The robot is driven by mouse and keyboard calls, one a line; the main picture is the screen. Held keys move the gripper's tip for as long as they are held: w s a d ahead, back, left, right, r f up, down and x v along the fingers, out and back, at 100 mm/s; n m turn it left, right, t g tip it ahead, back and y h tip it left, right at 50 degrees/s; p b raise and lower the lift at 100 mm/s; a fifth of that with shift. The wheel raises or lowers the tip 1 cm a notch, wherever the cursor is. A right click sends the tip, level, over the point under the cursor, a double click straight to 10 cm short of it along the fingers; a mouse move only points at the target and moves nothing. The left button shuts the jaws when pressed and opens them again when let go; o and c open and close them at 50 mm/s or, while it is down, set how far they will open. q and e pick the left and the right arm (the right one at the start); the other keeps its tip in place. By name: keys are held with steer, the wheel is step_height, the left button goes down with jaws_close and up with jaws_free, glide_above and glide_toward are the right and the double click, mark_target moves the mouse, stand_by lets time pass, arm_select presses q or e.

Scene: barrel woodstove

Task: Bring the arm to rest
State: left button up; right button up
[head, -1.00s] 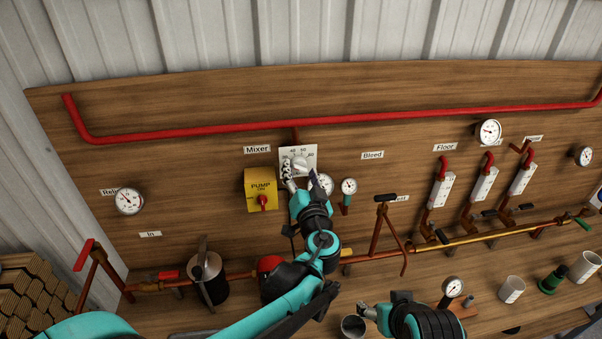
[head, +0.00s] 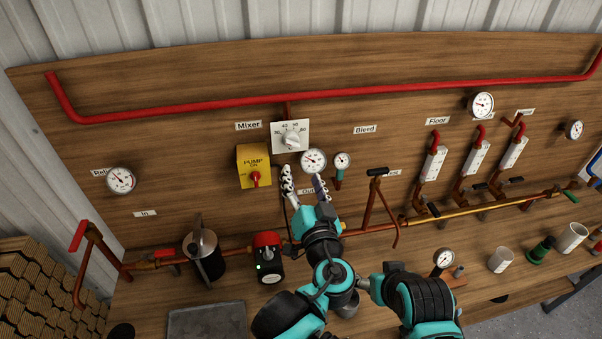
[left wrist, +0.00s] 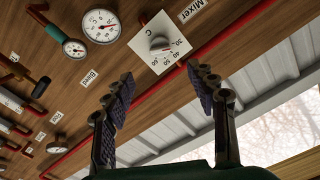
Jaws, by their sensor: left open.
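My left gripper (head: 304,188) is open and empty in front of the wooden board. In the head view its fingers point up, below the white mixer dial plate (head: 290,136) and apart from its knob. In the left wrist view both fingers (left wrist: 158,95) are spread, with nothing between them, and the dial plate (left wrist: 159,43) shows beyond them. The left arm (head: 325,270) is folded low in the middle of the head view. Another teal and black arm part of mine (head: 420,300) shows at the bottom; the right gripper's fingers cannot be made out.
A red and black pump (head: 268,258) and copper pipe (head: 360,231) lie below. White cups (head: 500,260) stand at the right. A red pipe (head: 330,94) crosses above.

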stand_by(0.3)
arm_select(q)
steer(key=s+a+f+n+g+y+b, duration=0.1)
steer(key=s+a+f+g+b, duration=0.15)
steer(key=a+f, duration=0.45)
steer(key=s+a+f+n+g+y+b, duration=0.1)
steer(key=a+f+g, duration=0.35)
steer(key=a, duration=0.45)
steer(key=s+a+f+n+g+h+b, duration=0.1)
steer(key=s+a+f+h+b, duration=0.1)
steer(key=s+f, duration=0.3)
steer(key=s+a+f+g+h+b, duration=0.1)
steer(key=s+f+g+h, duration=0.1)
steer(key=s+f, duration=0.4)
steer(key=shift+s+a+n+g+h+b, duration=0.3)
steer(key=shift+s+a+n+h+b, duration=0.1)
steer(key=shift+s+h, duration=0.25)
